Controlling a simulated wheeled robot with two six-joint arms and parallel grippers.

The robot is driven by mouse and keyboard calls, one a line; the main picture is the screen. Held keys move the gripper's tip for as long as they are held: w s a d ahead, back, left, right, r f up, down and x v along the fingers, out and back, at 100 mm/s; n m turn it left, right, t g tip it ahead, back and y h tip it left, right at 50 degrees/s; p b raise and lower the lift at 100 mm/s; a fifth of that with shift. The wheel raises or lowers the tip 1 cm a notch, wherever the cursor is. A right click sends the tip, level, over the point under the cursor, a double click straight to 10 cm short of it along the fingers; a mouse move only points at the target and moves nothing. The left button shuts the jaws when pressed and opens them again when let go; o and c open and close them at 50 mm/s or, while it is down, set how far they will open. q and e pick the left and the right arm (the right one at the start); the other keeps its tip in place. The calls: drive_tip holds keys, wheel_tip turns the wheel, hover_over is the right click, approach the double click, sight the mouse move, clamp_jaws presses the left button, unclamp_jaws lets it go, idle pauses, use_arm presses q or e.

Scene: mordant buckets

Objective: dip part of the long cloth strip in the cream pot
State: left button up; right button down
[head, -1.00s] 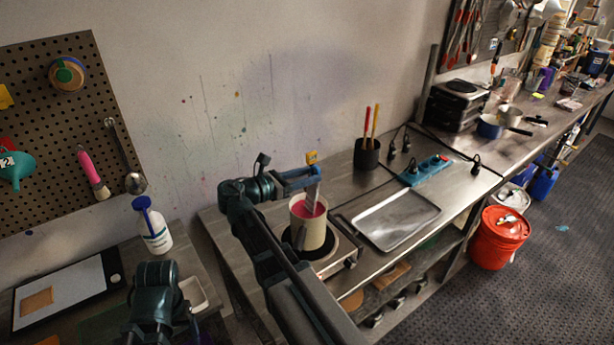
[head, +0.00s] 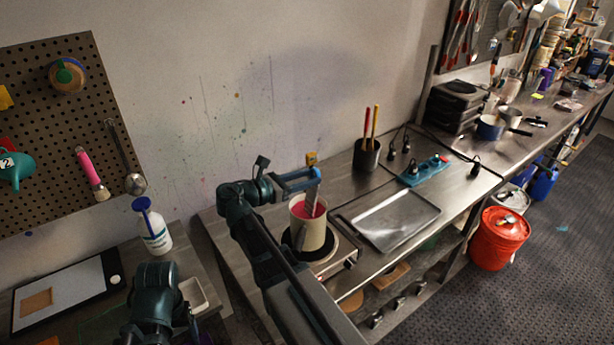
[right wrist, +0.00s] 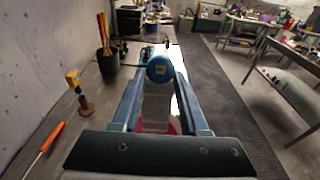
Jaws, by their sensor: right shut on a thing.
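The cream pot (head: 309,238) stands upright on a round burner in the head view, with pink-red liquid (head: 300,209) inside. My right gripper (head: 315,178) is above the pot and shut on the long cloth strip (head: 312,199). The pale grey strip hangs down into the pot, and its lower end meets the pink liquid. How deep it goes is hidden. In the right wrist view, a blue round end (right wrist: 160,68) shows between my fingers, with the pale strip below it. My left arm shows at the bottom left; its fingers are not visible.
A metal tray (head: 415,232) lies right of the burner (head: 343,257). A black cup (head: 367,157) with red and yellow handles stands behind, near a blue power strip (head: 425,171). A wooden-handled tool (right wrist: 78,90) stands left of my right gripper. A white bottle (head: 153,232) stands left.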

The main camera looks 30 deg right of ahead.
idle(0.3)
drive_tip(key=shift+w+d, duration=0.5)
drive_tip(key=shift+w, duration=0.1)
drive_tip(key=shift+s+a, duration=0.1)
drive_tip(key=shift+s, duration=0.05)
drive_tip(key=shift+s+a, duration=0.45)
drive_tip(key=shift+s, duration=0.05)
drive_tip(key=shift+w+d, duration=0.1)
drive_tip(key=shift+w, duration=0.05)
drive_tip(key=shift+w+d, duration=0.45)
drive_tip(key=shift+w, duration=0.05)
drive_tip(key=shift+s+a, duration=0.1)
drive_tip(key=shift+s, duration=0.05)
drive_tip(key=shift+s+a, duration=0.45)
drive_tip(key=shift+s, duration=0.05)
